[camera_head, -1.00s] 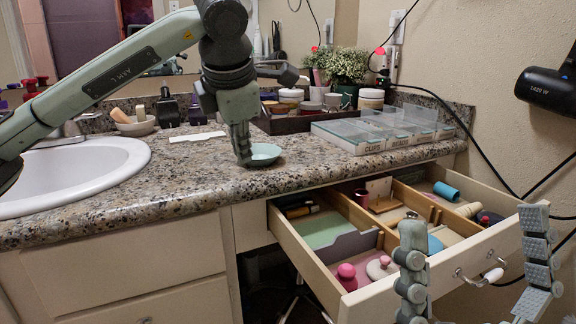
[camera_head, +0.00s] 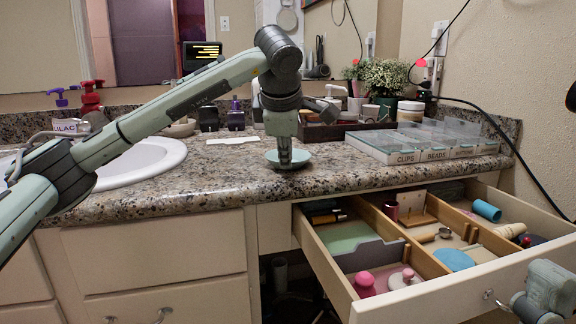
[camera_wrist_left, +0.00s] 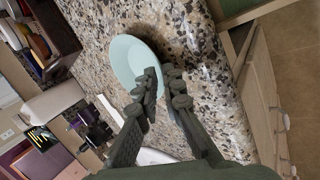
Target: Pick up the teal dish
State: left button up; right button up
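The teal dish (camera_head: 300,159) is small, round and shallow, and sits at the front part of the granite counter; I cannot tell whether it is slightly clear of the stone. My left gripper (camera_head: 287,160) reaches down over it from above. In the left wrist view the fingers (camera_wrist_left: 163,80) converge at the rim of the dish (camera_wrist_left: 127,60), one tip over its inside and one outside, with the rim between them. The fingers hide part of the rim.
An open drawer (camera_head: 455,292) with divided compartments juts out below the counter. A clear-lidded organizer (camera_head: 400,150) stands to the dish's right, a dark tray (camera_head: 335,130) behind it. The sink (camera_head: 145,165) is to the left. Granite around the dish (camera_head: 225,175) is bare.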

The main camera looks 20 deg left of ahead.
pick_arm(q)
jog(key=shift+w+f, duration=0.4)
jog(key=shift+f, duration=0.1)
grip_shut()
jog(key=shift+r, duration=0.1)
